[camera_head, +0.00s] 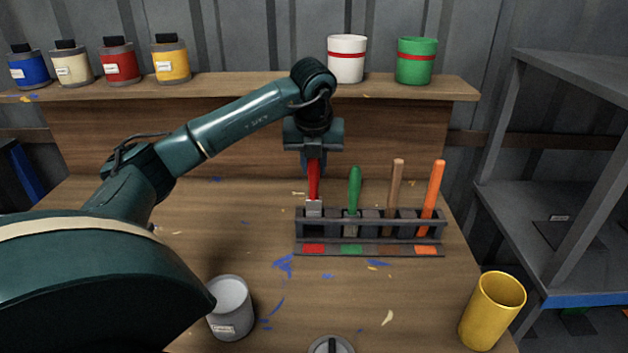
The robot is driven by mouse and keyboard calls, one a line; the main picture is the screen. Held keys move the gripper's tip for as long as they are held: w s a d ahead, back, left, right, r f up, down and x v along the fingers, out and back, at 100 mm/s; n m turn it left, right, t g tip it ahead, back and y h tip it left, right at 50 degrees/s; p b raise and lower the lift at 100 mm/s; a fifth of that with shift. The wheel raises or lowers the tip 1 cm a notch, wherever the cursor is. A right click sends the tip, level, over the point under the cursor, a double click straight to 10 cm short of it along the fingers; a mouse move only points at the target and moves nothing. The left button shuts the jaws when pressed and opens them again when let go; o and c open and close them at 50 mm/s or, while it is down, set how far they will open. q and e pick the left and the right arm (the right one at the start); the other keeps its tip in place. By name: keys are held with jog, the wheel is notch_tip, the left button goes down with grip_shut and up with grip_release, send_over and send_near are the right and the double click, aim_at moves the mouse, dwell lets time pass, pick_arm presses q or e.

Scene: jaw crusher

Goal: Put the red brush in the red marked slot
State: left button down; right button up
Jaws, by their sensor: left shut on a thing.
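The red brush (313,182) is upright, with its handle top in my left gripper (313,160), which is shut on it. Its pale metal part (314,208) is at the leftmost slot of the dark rack (370,247), above the red mark (313,249). I cannot tell how deep its lower end sits, as the rack's front bar hides it. A green brush (354,188), a brown-handled brush (396,185) and an orange brush (434,190) stand in the other slots to the right. My right gripper is not in view.
A grey can (230,305) stands at the front left and a yellow cup (492,310) at the front right. A round grey lid-like thing (331,345) is at the bottom edge. The back shelf (260,88) holds several paint jars and two pots. Bare tabletop lies left of the rack.

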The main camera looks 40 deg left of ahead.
aim_at(314, 177)
pick_arm(q)
jog(key=shift+f, duration=1.85)
jog(key=shift+f, duration=0.2)
jog(key=c, duration=1.3)
grip_release()
jog(key=shift+o, duration=0.2)
jog(key=shift+r, duration=0.1)
jog(key=shift+r, duration=0.25)
jog(key=v, duration=1.1)
jog(key=shift+d+r, duration=0.15)
jog(key=shift+r, duration=0.2)
